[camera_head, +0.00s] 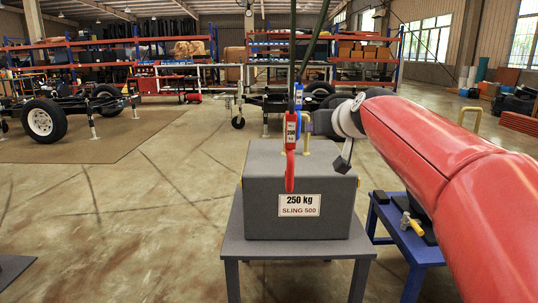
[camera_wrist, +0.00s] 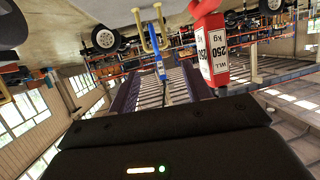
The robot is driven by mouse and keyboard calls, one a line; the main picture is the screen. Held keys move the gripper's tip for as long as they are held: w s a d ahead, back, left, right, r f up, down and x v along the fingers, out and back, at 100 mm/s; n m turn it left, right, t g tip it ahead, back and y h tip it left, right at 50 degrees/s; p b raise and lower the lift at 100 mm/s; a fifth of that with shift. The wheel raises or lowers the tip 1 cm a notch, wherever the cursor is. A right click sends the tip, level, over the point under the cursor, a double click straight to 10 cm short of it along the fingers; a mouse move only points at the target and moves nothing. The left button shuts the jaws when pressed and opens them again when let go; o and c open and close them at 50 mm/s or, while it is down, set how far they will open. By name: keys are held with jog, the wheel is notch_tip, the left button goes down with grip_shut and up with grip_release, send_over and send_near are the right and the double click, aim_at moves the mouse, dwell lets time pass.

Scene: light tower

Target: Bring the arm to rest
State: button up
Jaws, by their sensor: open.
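My gripper (camera_head: 309,122) is at the end of my red arm, above the top of a grey block, and is open. In the wrist view its ribbed fingers (camera_wrist: 166,88) show with nothing clearly held between them. A red tag piece (camera_head: 291,130) with a red hook-like lower part hangs in front of the block. In the wrist view the red tag (camera_wrist: 209,50) reads WLL 250 kg and is close to the fingers; I cannot tell whether they touch. A blue tag piece (camera_head: 298,97) hangs behind it and also shows in the wrist view (camera_wrist: 159,62).
The grey block (camera_head: 260,215), labelled 250 kg SLING 500, stands on a grey table (camera_head: 290,249). Yellow handles (camera_head: 326,147) rise from it. A blue table (camera_head: 384,212) at right bears a yellow-headed hammer (camera_head: 411,223). Dark lines hang from above.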

jog(key=s+d+f+g+h+p, duration=0.1)
jog(key=s+f+g, duration=0.1)
jog(key=s+f, duration=0.5)
jog(key=s+f+m+g+p, duration=0.1)
jog(key=s+f, duration=0.6)
jog(key=s, duration=0.8)
jog(key=s+d+f+m+g+h+p, duration=0.1)
jog(key=s+f+g+p, duration=0.2)
jog(key=s, duration=0.8)
notch_tip(320, 180, down, 4)
jog(key=shift+s+d+r+g+h, duration=0.15)
jog(key=shift+d+g+h, duration=0.2)
jog(key=shift+g, duration=0.75)
